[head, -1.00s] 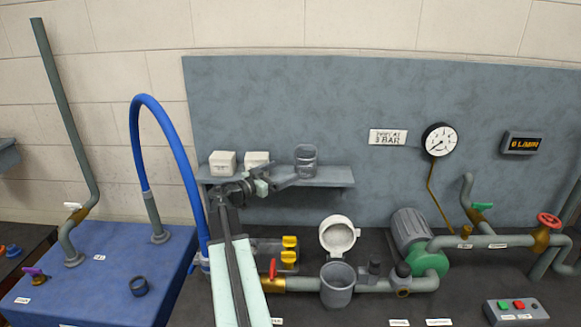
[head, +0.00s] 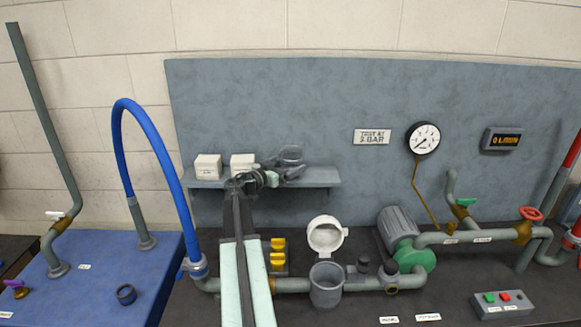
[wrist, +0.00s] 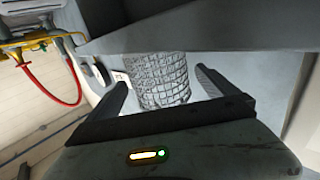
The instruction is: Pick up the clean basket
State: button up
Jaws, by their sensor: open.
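The clean basket, a grey mesh cylinder, stands on the wall shelf (head: 325,177). In the head view the basket (head: 291,154) is partly covered by my gripper (head: 283,168). In the wrist view the basket (wrist: 160,78) shows its mesh wall between the two open fingers of my gripper (wrist: 164,88). The left finger is close beside it, and a gap shows on the right. I cannot tell whether either finger touches it. The basket's upper end is hidden by a grey surface in the wrist view.
Two white boxes (head: 208,167) (head: 242,165) sit on the shelf left of the basket. A grey open housing (head: 326,286) with a raised white lid (head: 326,235) stands below. A blue hose (head: 150,140) arches at the left.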

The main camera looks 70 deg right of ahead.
jog(key=shift+x, duration=1.05)
jog(key=shift+w, duration=0.1)
jog(key=c, duration=1.6)
